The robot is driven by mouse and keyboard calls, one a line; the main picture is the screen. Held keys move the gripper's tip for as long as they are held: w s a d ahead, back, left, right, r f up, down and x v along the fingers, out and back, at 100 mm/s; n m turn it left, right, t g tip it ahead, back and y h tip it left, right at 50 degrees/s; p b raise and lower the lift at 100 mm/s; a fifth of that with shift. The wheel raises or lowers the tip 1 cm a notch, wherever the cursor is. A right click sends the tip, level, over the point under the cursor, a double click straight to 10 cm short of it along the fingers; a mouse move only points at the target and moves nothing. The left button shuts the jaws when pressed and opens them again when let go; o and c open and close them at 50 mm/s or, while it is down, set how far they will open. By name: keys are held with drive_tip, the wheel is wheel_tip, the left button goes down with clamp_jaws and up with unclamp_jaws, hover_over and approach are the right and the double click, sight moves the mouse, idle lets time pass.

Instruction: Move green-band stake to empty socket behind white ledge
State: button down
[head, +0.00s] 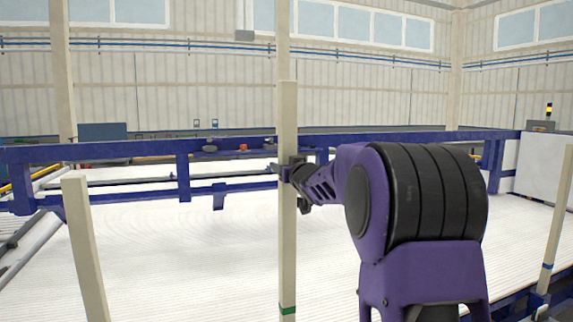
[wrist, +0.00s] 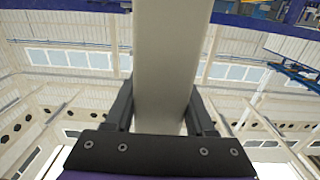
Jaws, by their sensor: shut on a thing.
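The green-band stake (head: 288,230) is a tall, pale, square post standing upright in the middle of the head view. Its green band (head: 287,309) shows near the bottom edge of the picture, and its lower end is out of view. My gripper (head: 287,171) is shut on the stake above its middle, reaching it from the right. In the wrist view the stake (wrist: 168,60) runs between the two dark fingers of my gripper (wrist: 162,110). I cannot make out the empty socket in either view.
Another pale stake (head: 86,250) stands at the left, leaning slightly. A blue rail frame (head: 120,149) crosses behind, over a wide white ribbed surface (head: 160,260).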

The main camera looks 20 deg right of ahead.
sight(285, 220)
wheel_tip(285, 220, down, 10)
drive_tip(key=b, duration=0.4)
drive_tip(key=shift+f+b, duration=1.05)
drive_tip(key=shift+f, duration=0.15)
drive_tip(key=shift+s, duration=0.2)
drive_tip(key=shift+f, duration=0.15)
drive_tip(key=shift+f+b, duration=0.25)
drive_tip(key=shift+b, duration=0.2)
drive_tip(key=shift+f, duration=0.15)
drive_tip(key=shift+f+b, duration=0.9)
drive_tip(key=shift+f, duration=0.2)
